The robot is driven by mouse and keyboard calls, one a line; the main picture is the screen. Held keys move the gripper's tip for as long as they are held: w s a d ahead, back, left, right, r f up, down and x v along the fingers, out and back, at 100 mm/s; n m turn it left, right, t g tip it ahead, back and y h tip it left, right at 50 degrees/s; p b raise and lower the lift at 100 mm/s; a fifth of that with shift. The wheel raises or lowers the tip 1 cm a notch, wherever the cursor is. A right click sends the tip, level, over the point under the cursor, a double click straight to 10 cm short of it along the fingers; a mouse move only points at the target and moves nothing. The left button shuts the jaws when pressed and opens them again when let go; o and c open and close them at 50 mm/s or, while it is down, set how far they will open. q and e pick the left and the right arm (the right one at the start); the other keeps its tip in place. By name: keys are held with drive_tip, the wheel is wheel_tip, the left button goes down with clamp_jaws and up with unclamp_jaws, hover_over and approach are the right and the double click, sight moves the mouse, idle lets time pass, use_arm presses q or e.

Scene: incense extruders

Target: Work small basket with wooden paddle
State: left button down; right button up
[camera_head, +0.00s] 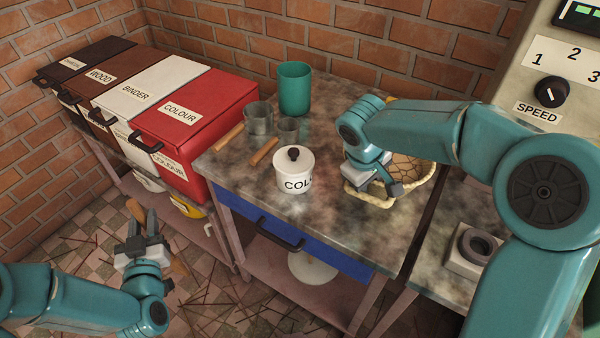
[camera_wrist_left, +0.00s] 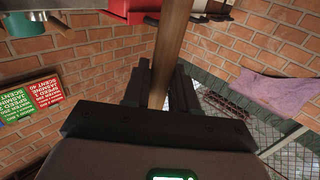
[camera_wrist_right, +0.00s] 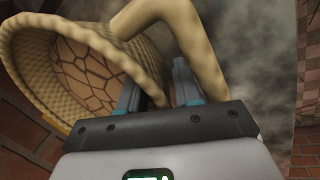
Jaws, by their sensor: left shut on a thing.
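The small woven basket (camera_head: 413,172) stands on the grey table at its right side, partly hidden behind my right arm. In the right wrist view the basket (camera_wrist_right: 35,75) shows its pale braided rim, a brown patterned inside and a thick handle. My right gripper (camera_wrist_right: 157,92) is at the basket with its fingers apart; part of the rim shows between them. It also shows in the head view (camera_head: 382,187). My left gripper (camera_head: 135,230) is shut on the wooden paddle (camera_wrist_left: 165,55), low in front of the table at the left. The paddle's end (camera_head: 136,208) sticks out above the fingers.
A white COLOUR pot (camera_head: 294,172) with a lid, metal cups (camera_head: 259,119) with wooden handles and a green cup (camera_head: 295,88) stand on the table (camera_head: 330,225). A red COLOUR bin (camera_head: 190,125) is at the left, a machine with a speed knob (camera_head: 552,91) at the right.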

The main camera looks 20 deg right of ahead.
drive_tip(key=shift+w+f, duration=0.1)
clamp_jaws()
idle(1.2)
drive_tip(key=o, duration=0.6)
unclamp_jaws()
drive_tip(key=shift+c, duration=0.2)
